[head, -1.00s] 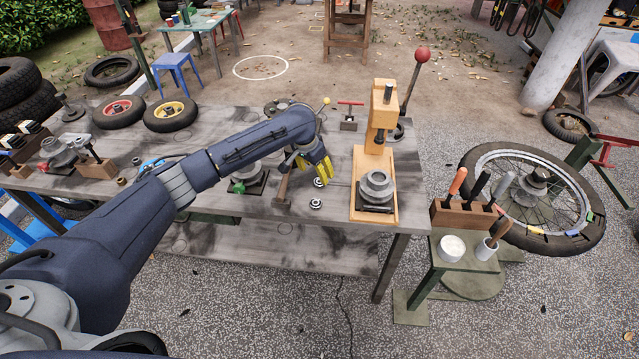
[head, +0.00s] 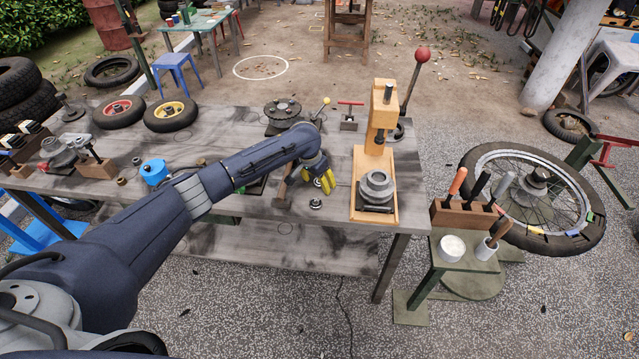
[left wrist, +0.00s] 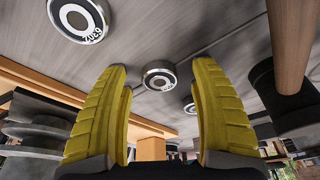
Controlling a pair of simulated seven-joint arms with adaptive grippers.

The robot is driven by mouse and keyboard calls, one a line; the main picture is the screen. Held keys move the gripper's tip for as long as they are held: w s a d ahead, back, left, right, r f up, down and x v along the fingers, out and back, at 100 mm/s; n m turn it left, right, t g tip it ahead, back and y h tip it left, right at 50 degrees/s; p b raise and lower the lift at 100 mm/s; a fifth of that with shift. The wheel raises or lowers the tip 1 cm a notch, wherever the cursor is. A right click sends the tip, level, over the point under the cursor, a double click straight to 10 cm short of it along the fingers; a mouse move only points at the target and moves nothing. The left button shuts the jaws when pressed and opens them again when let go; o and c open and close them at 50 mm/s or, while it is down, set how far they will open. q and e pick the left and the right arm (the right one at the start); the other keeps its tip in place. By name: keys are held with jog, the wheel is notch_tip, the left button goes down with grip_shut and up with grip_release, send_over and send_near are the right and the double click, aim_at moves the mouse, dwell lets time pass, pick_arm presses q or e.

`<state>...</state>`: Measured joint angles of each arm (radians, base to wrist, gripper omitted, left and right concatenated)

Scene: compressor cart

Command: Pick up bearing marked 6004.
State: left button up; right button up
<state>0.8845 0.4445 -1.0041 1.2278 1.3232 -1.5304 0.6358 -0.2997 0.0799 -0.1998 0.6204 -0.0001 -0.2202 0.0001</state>
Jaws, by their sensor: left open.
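My left gripper (head: 326,182) is open and empty above the bench, left of the wooden press; its yellow fingers fill the left wrist view (left wrist: 160,115). A bearing (left wrist: 159,80) with a dark centre and light ring lies flat on the bench, seen between the fingers and apart from them. A larger-looking bearing (left wrist: 78,20) lies at the top left of that view. A third bearing (left wrist: 190,108) is partly hidden by a finger. Markings show on the rims, but I cannot read 6004 surely on any. One bearing (head: 316,204) shows below the gripper in the head view. My right gripper is not in view.
The wooden press (head: 360,212) with a stepped grey part (head: 377,186) stands close right of the gripper. A hammer (head: 282,188) stands close on its left. The bench (head: 250,208) has bare room near its front edge. A tool stand (head: 465,214) is farther right.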

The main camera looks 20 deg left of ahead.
pick_arm(q)
jog(key=shift+c, duration=0.5)
grip_shut()
